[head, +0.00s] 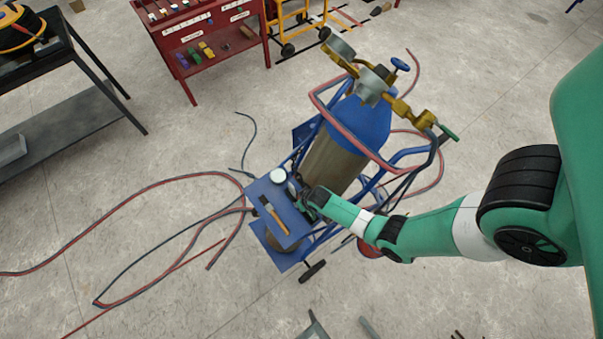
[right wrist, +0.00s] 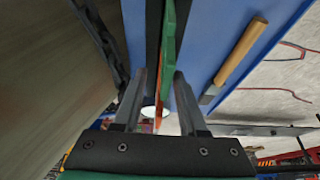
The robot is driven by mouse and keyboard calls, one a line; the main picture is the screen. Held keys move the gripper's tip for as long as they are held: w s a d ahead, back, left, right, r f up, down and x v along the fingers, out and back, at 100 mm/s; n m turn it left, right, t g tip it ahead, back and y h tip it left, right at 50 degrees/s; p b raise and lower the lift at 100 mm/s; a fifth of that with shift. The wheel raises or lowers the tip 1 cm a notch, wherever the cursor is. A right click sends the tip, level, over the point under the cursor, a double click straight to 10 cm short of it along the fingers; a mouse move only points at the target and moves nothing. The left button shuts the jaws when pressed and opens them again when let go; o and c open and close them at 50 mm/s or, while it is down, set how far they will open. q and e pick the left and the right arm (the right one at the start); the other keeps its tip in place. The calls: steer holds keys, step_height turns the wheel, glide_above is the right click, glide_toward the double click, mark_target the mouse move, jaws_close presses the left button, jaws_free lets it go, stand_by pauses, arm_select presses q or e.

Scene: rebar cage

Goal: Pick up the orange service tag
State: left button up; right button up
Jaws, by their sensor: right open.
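In the right wrist view a thin orange strip (right wrist: 160,100), seen almost edge-on, lies between my right gripper's fingers; it looks like the orange service tag. A green piece (right wrist: 171,40) is right beside it. My right gripper (right wrist: 161,85) is open, with one finger on each side of the strip, and I see a gap to each. In the head view my right gripper (head: 311,203) is at the right edge of the cart's blue tray (head: 262,190), beside the gas cylinder. The tag cannot be made out there. My left gripper is not in view.
A wooden-handled tool (head: 272,215) lies on the tray, near a white round item (head: 279,175). The blue-topped cylinder (head: 360,120) stands close behind my gripper. Red and dark hoses (head: 150,185) lie on the floor at left. A red tool cart (head: 205,45) stands behind.

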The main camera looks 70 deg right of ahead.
steer(key=shift+c, duration=0.3)
jaws_close()
steer(key=shift+r, duration=0.2)
